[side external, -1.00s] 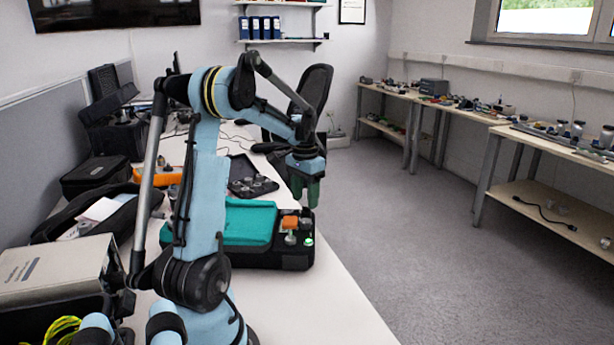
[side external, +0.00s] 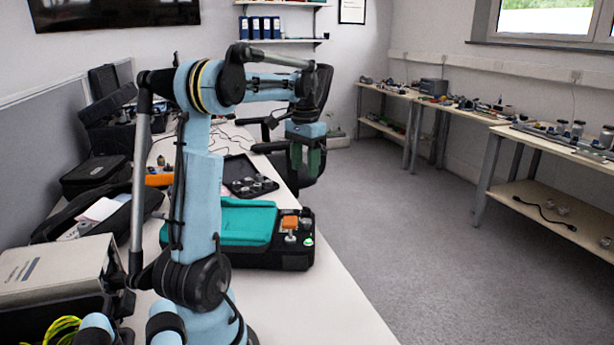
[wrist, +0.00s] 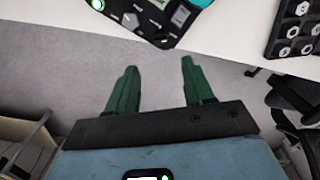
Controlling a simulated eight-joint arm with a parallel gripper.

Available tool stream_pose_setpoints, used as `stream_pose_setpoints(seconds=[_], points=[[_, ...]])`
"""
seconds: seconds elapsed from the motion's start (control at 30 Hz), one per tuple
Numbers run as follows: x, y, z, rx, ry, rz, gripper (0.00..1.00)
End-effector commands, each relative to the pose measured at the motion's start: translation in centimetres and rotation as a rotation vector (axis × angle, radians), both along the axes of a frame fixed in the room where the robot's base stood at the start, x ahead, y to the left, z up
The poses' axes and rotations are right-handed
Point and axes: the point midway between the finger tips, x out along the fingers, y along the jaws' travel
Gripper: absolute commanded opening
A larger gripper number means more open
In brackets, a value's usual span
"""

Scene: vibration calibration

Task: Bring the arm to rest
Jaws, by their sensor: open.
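My arm stands on the white table (side external: 335,305) with its upper part raised and its forearm reaching right, nearly level. My gripper (side external: 307,172) hangs downward past the right edge of the table, over the floor. In the wrist view my gripper (wrist: 155,82) shows two green fingers spread apart with nothing between them. Bare grey floor (wrist: 75,70) lies beneath them. The fingers touch nothing that I can see.
A black case with a teal cover (side external: 250,222) and an orange knob (side external: 290,222) sits on the table. A black tray of round parts (side external: 250,186) lies behind it. An office chair (side external: 322,90) stands behind my gripper. Open floor (side external: 400,240) is to the right.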

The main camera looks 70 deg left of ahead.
Motion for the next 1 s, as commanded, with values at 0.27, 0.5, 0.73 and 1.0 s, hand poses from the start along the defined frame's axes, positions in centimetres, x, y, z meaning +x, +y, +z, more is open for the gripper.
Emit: stream_pose_setpoints(seconds=[0.27, 0.5, 0.73, 1.0], points=[[2.6, -6.2, 0.7, 0.067, -0.072, -0.074, 0.52], [4.4, -16.4, 0.4, 0.147, -0.234, -0.183, 0.52], [3.4, -25.3, -1.4, 0.165, -0.413, -0.282, 0.52], [1.4, -31.7, -3.9, 0.131, -0.578, -0.361, 0.52]])
